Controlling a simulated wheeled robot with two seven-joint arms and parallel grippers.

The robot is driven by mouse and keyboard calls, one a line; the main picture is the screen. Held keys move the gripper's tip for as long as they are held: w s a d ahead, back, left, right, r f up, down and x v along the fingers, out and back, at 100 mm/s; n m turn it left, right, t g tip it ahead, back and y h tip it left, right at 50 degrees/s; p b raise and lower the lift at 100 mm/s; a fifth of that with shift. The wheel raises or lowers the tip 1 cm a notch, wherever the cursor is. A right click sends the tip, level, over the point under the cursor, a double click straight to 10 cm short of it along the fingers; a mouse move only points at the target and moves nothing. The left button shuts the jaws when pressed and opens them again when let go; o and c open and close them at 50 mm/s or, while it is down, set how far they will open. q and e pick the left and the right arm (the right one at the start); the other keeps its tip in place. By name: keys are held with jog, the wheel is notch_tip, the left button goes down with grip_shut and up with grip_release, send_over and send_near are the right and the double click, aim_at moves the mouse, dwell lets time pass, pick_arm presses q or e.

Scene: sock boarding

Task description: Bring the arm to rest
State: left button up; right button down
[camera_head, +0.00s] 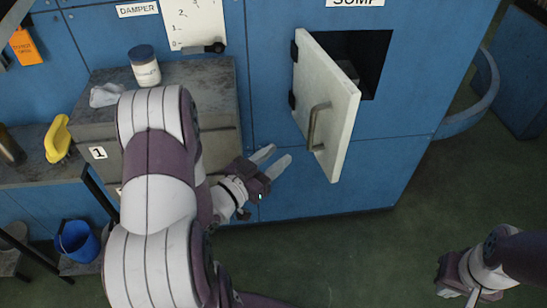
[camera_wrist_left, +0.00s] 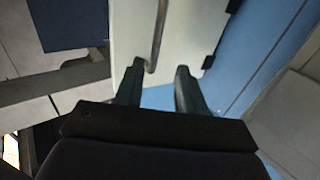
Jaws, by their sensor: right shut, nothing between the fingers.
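My left gripper (camera_head: 271,159) is open and empty, with its two fingers apart, left of the open white door (camera_head: 338,115). In the left wrist view the fingers (camera_wrist_left: 157,70) point toward the door's grey handle (camera_wrist_left: 158,35), whose end shows near the left fingertip. I cannot tell whether they touch there; in the head view the gripper is apart from the handle (camera_head: 314,127). My right gripper (camera_head: 472,297) is shut and empty at the bottom right, partly cut off by the frame edge and over the green floor.
The door hangs open from a dark opening (camera_head: 378,50) in the blue cabinet (camera_head: 420,80). A grey drawer unit (camera_head: 215,95) bears a white jar (camera_head: 145,68) and a pale cloth (camera_head: 105,95), close to my left arm. A blue bucket (camera_head: 77,240) stands lower left. Floor (camera_head: 350,260) between my arms is clear.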

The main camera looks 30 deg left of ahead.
pick_arm(q)
jog(key=s+a+f+n+g+y, duration=0.2)
jog(key=a+f+g+y, duration=0.25)
jog(key=f, duration=0.45)
jog(key=s+a+n+g+y+p, duration=0.2)
jog(key=s+g+p, duration=0.1)
jog(key=s+g, duration=0.4)
jog(key=s+d+r+m+g+h+p, duration=0.1)
jog(key=d+r+g+p, duration=0.3)
jog(key=d+r, duration=0.7)
jog(key=shift+s+d+r, duration=0.15)
jog(key=shift+d+r, duration=0.2)
jog(key=shift+r, duration=0.6)
